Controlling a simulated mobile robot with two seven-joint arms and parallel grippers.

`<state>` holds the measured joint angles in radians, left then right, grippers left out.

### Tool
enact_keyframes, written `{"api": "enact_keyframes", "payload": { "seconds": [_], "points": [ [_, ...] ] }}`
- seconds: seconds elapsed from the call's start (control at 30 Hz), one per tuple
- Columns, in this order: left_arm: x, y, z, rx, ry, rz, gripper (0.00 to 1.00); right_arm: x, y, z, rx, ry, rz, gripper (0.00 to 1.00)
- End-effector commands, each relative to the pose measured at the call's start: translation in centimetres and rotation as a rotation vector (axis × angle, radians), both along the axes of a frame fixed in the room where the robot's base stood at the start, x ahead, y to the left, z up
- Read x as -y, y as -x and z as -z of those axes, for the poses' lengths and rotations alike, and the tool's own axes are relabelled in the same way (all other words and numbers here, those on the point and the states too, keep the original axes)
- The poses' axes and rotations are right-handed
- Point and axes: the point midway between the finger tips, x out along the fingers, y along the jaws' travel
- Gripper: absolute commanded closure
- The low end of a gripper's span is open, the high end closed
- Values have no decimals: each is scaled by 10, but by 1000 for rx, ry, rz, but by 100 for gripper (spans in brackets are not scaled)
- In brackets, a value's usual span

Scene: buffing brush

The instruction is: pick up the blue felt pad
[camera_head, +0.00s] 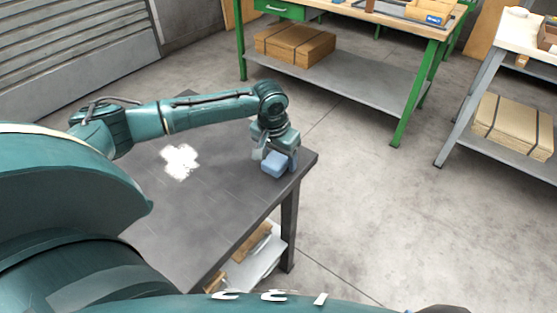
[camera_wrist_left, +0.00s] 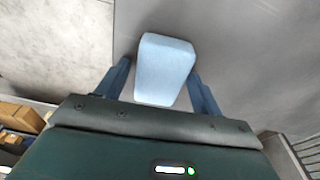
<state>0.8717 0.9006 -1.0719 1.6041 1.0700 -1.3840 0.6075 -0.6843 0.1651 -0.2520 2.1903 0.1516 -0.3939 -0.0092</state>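The blue felt pad (camera_head: 274,164) is a light blue block at the far right corner of the dark table (camera_head: 215,215). In the left wrist view the pad (camera_wrist_left: 164,69) lies between the two blue fingers of my left gripper (camera_wrist_left: 160,85). A narrow gap seems to show on each side of the pad, so the fingers look open around it. In the head view my left gripper (camera_head: 277,157) is at the pad, partly covering it. My right gripper is not in view.
A white patch (camera_head: 180,161) lies on the table left of the pad. The table's right edge is close to the pad. A green-legged bench (camera_head: 395,35) with a cardboard box (camera_head: 295,45) stands behind, and another bench (camera_head: 520,35) is at the right.

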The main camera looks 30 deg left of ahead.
Motion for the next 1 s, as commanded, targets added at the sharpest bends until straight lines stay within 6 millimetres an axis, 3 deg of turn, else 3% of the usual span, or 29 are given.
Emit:
{"api": "enact_keyframes", "payload": {
  "seconds": [0.47, 0.77, 1.0],
  "points": [
    [0, 0, 0, 0, 0, 0, 72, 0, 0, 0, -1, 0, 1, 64],
    [0, -1, -6, 2, 0, -1, 73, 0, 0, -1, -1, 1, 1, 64],
    [0, -1, -51, 4, 1, 0, 73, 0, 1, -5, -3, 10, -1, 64]
  ]
}}
